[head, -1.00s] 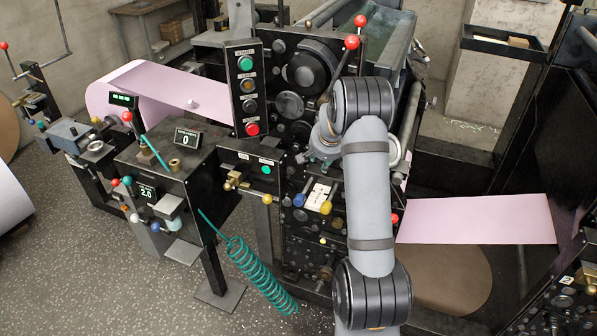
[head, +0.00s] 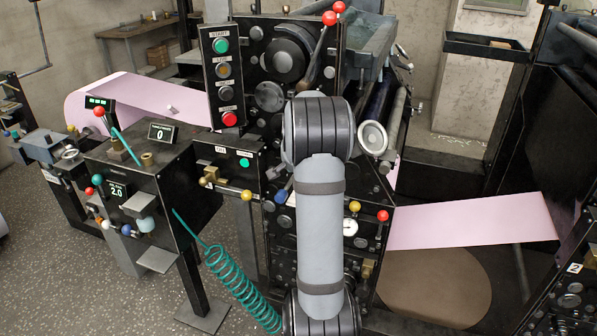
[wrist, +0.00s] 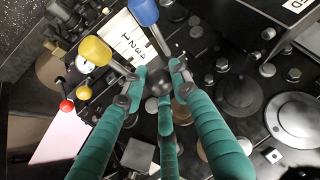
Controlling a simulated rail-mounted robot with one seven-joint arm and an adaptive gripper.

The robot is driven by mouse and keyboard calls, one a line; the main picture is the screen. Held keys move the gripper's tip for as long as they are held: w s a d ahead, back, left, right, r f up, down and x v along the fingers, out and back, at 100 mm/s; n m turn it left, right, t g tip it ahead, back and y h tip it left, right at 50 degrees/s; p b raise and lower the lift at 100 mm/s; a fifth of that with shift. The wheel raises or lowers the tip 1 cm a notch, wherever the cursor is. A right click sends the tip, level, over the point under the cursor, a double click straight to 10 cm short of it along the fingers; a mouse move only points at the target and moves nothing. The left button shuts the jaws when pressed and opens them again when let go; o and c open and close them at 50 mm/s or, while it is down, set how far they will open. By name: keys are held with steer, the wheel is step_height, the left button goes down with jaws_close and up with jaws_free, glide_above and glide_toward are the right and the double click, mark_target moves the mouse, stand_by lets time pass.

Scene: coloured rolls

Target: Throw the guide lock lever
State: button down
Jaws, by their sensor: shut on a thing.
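In the wrist view my gripper (wrist: 157,80) has its teal fingers closed around a dark round knob (wrist: 160,83), which shows between the fingertips. The knob's lever shaft is hidden. Beside it a white label plate (wrist: 128,38) lies on the black machine panel, with a blue-handled lever (wrist: 145,12) and a yellow-handled lever (wrist: 97,51) around it. Its lettering is upside down and I cannot read it surely, so I cannot tell which lever is the guide lock. In the head view my arm hides the gripper and the knob.
Blue (head: 281,196), yellow (head: 354,207) and red (head: 382,215) knobs sit close around my arm on the panel. A button box (head: 221,75) stands to the left. A pink web (head: 470,220) runs to the right. A teal coiled hose (head: 238,287) hangs at lower left.

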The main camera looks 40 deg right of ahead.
steer(key=shift+s+a+f, duration=0.2)
steer(key=shift+a+f, duration=0.15)
steer(key=shift+f, duration=0.2)
steer(key=c, duration=1.6)
jaws_free()
steer(key=shift+o, duration=1.1)
steer(key=shift+w, duration=0.15)
steer(key=shift+d+r, duration=0.1)
steer(key=shift+d, duration=0.05)
steer(key=shift+r, duration=0.1)
steer(key=v, duration=1.2)
steer(key=shift+w, duration=0.2)
